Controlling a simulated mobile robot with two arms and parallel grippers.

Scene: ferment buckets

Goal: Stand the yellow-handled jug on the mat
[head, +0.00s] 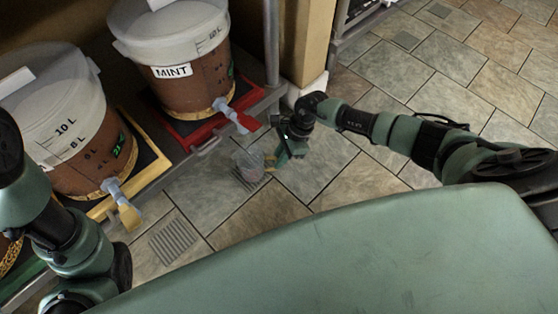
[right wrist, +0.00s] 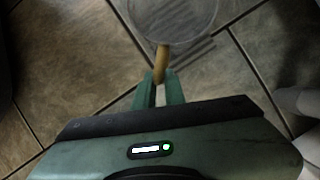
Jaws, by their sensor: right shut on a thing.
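The clear jug (head: 246,167) is held in the air over the tiled floor, just beside the shelf. Its yellow handle (right wrist: 161,62) is between the fingers of my right gripper (right wrist: 160,88), which is shut on it. My right gripper (head: 270,162) also shows in the head view, to the right of the jug. The jug's round, see-through body (right wrist: 178,18) is cut by the top edge of the right wrist view. I cannot tell whether any flat piece in view is the task's mat. My left arm is at the left edge; its gripper is out of view.
A bucket labelled MINT (head: 190,75) with a red tap (head: 238,119) stands on a red-edged base (head: 190,140). Left of it, another bucket (head: 65,120) with a yellow tap (head: 124,208) stands on a yellow-edged base (head: 152,172). A floor drain (head: 173,243) lies below. A post (head: 305,40) stands behind.

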